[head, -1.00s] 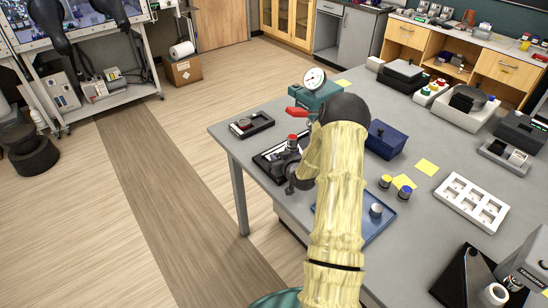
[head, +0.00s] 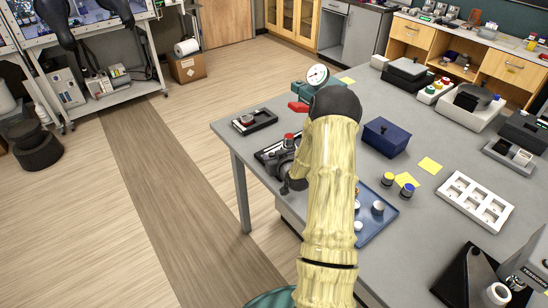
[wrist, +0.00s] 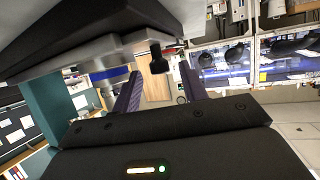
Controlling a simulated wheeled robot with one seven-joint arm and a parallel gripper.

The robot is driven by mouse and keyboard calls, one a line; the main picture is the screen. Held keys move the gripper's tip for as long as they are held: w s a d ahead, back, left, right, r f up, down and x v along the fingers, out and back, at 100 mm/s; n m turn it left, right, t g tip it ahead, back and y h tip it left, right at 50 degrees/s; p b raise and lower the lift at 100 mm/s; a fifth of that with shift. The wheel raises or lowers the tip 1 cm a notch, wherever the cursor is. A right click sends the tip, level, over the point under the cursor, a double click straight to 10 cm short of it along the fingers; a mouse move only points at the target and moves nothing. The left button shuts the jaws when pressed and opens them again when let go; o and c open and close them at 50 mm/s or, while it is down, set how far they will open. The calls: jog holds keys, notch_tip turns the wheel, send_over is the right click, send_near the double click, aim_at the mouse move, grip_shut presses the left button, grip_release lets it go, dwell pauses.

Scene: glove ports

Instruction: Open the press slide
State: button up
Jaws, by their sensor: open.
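In the wrist view my gripper (wrist: 160,76) is open, its two dark purple fingers apart. A small black knob (wrist: 158,60) on a grey metal piece shows between and just above the fingertips; I cannot tell whether they touch it. A large dark body fills the upper left of that view. In the head view a dark fixture with a red knob (head: 289,140) stands near the table's left edge, partly hidden by my arm. Behind it is a teal press (head: 331,86) with a round dial and red lever. I cannot tell which part is the slide. My gripper is mostly hidden in the head view.
On the grey table (head: 405,220), a black tray (head: 262,126) lies left, a dark blue box (head: 386,137) right of my arm, and a blue tray (head: 378,228) with small parts nearer. A white rack (head: 475,200) stands further right. Floor left of the table is clear.

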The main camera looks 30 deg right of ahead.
jog(key=b+v, duration=0.4)
jog(key=v, duration=1.3)
jog(key=shift+s, duration=0.25)
jog(key=shift+r, duration=0.1)
jog(key=s+a+r+n+g+y, duration=0.1)
jog(key=s+a+g, duration=0.4)
jog(key=a, duration=0.6)
jog(key=s+a+r+g+y, duration=0.1)
jog(key=s+a+g, duration=0.4)
jog(key=a, duration=0.6)
jog(key=shift+s+a+r+n+g, duration=0.35)
jog(key=shift+s+r+n+g, duration=0.05)
jog(key=shift+s+r, duration=0.15)
